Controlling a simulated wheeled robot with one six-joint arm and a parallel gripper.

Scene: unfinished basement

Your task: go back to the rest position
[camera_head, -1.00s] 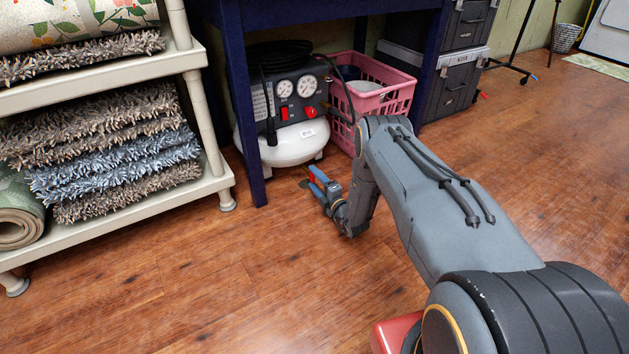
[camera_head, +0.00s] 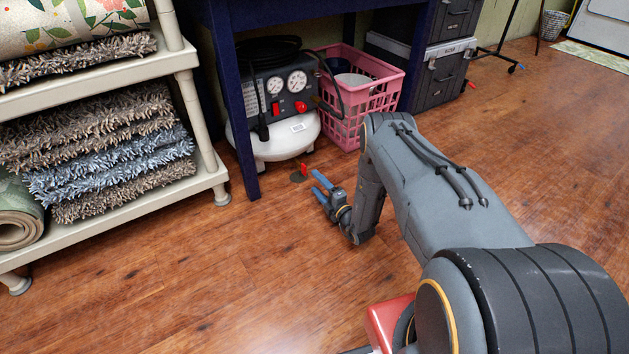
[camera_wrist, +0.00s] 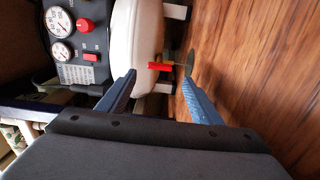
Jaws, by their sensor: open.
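My gripper (camera_head: 317,182) is low over the wood floor in front of the air compressor, with its blue fingers apart. In the wrist view the two fingers (camera_wrist: 160,78) are open with a clear gap and hold nothing. A small red-handled thing with a dull, dark round part (camera_head: 299,177) is on the floor just beyond the fingertips. It also shows in the wrist view (camera_wrist: 160,67), ahead of the gap between the fingers. My arm reaches forward and bends down from the lower right.
The white and grey air compressor (camera_head: 285,140) stands under a dark blue table (camera_head: 240,110). A pink crate (camera_head: 387,98) is beside it. A shelf (camera_head: 190,192) with folded rugs is at left. Dark storage boxes (camera_head: 440,75) stand behind. Floor at right is open.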

